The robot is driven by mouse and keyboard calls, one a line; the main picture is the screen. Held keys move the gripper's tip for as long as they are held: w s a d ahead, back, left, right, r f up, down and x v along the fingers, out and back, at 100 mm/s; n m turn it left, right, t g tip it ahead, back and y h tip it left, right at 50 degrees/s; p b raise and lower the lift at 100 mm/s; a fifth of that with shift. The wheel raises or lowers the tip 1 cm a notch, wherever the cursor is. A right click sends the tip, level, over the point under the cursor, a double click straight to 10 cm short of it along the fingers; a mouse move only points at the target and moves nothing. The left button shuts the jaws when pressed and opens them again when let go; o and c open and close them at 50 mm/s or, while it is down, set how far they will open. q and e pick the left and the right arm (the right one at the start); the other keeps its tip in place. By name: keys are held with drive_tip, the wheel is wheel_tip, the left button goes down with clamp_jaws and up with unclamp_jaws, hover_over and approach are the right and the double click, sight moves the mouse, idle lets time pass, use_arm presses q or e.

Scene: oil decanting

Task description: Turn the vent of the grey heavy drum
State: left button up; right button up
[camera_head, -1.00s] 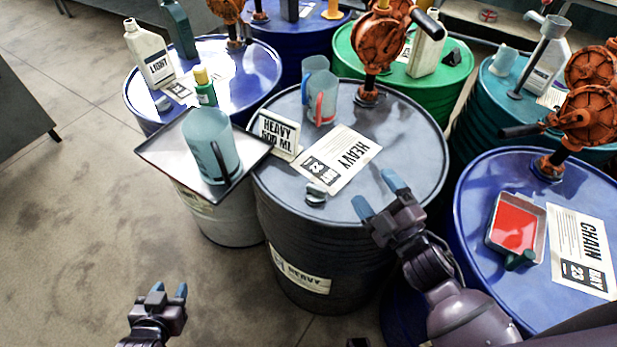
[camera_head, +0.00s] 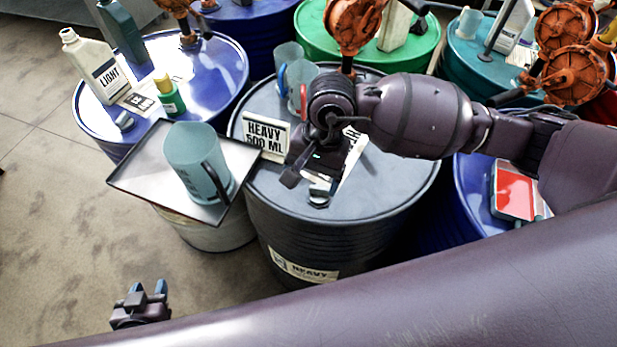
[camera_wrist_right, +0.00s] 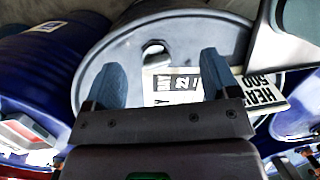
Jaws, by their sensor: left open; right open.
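The grey heavy drum (camera_head: 385,200) stands in the middle of the head view. Its vent (camera_head: 319,197) is a small metal cap near the front of the lid, partly covered by my right gripper (camera_head: 307,182). In the right wrist view the vent (camera_wrist_right: 155,54) shows ahead of the two blue fingertips, roughly between their lines, with the right gripper (camera_wrist_right: 161,65) open and empty. I cannot tell any contact with the vent. My left gripper (camera_head: 147,289) is open and empty, low at the left over the floor.
A "HEAVY 500 ML" sign (camera_head: 267,136) and clear jugs (camera_head: 299,88) stand on the drum. A tray (camera_head: 135,185) with a large jug (camera_head: 196,160) adjoins it at left. An orange pump (camera_head: 352,28) rises behind. A red-filled pan (camera_head: 514,190) lies at right.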

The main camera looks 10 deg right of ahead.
sight(320, 188)
drive_tip(key=w+d+n+t+h, duration=0.1)
drive_tip(key=w+d+h, duration=0.1)
drive_tip(key=w+d, duration=0.1)
wheel_tip(320, 188, down, 10)
drive_tip(key=shift+a+r+p, duration=0.1)
drive_tip(key=shift+a+p, duration=0.05)
drive_tip(key=shift+p, duration=0.65)
drive_tip(key=c, duration=0.9)
